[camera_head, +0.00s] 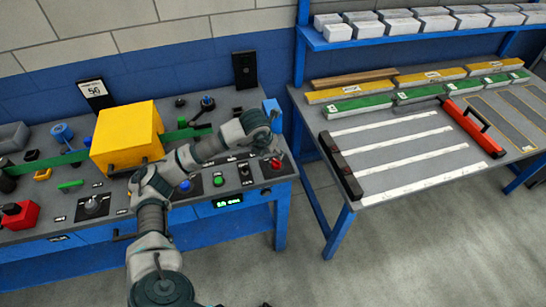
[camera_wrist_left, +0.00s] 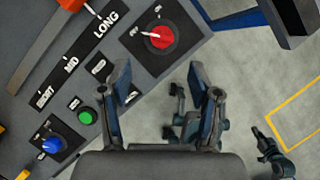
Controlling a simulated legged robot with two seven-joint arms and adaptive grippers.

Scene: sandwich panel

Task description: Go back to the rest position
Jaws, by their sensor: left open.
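My left arm rises from the bottom of the head view and bends right over the control panel bench. My left gripper (camera_head: 273,128) is near the bench's right end, above the red rotary knob (camera_head: 275,163), partly hidden by its own wrist. In the left wrist view my left gripper (camera_wrist_left: 158,85) is open, with nothing between its two blue-padded fingers. Floor shows between the fingers.
A second table (camera_head: 400,205) with white strips and a red-handled bar (camera_head: 470,127) stands right. Floor (camera_head: 300,265) between is clear.

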